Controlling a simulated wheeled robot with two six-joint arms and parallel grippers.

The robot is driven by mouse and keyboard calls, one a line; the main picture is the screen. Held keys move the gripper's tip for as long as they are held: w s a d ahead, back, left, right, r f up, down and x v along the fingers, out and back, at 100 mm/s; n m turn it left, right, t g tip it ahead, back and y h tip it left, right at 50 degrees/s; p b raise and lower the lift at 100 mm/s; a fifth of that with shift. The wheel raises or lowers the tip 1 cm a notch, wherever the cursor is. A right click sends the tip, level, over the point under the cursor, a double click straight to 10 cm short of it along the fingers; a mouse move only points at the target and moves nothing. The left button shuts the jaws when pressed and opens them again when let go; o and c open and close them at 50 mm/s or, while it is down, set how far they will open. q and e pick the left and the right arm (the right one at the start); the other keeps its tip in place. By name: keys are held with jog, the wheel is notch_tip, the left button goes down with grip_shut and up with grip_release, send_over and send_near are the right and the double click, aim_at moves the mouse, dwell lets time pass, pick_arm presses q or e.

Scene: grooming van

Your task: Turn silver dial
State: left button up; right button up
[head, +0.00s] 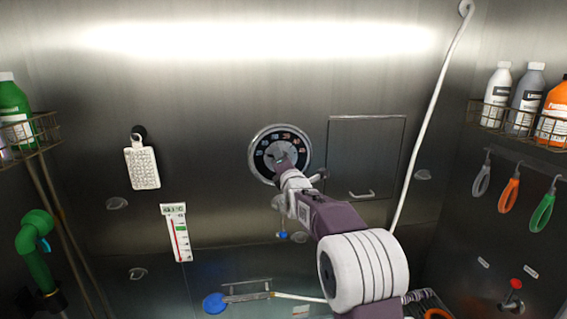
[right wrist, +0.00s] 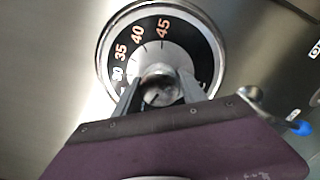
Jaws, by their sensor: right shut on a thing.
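The silver dial (head: 264,142) is a round gauge on the metal back wall. It has a silver rim, a black ring with orange and white numbers, and a silver centre knob. In the right wrist view the dial (right wrist: 118,50) shows the numbers 30, 35, 40 and 45. My right gripper (head: 284,166) is at the dial's centre. In the right wrist view its two fingers (right wrist: 160,92) are on either side of the centre knob (right wrist: 160,75), shut on it. The lower part of the dial is hidden behind the gripper. My left gripper is not in view.
A panel door (head: 366,130) with a handle is right of the dial. A thermometer (head: 177,232) and a white tag (head: 142,168) hang at left. A white hose (head: 428,115) runs down the right. Bottle racks (head: 22,132) (head: 520,122) flank both sides.

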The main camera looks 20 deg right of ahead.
jog(key=shift+f, duration=0.25)
jog(key=o, duration=1.2)
jog(key=shift+o, duration=0.8)
jog(key=shift+a+r, duration=0.1)
jog(key=shift+r, duration=0.05)
jog(key=shift+s, duration=0.2)
jog(key=b+v, duration=0.4)
jog(key=v, duration=0.4)
jog(key=shift+s+b, duration=0.35)
jog(key=shift+a, duration=0.1)
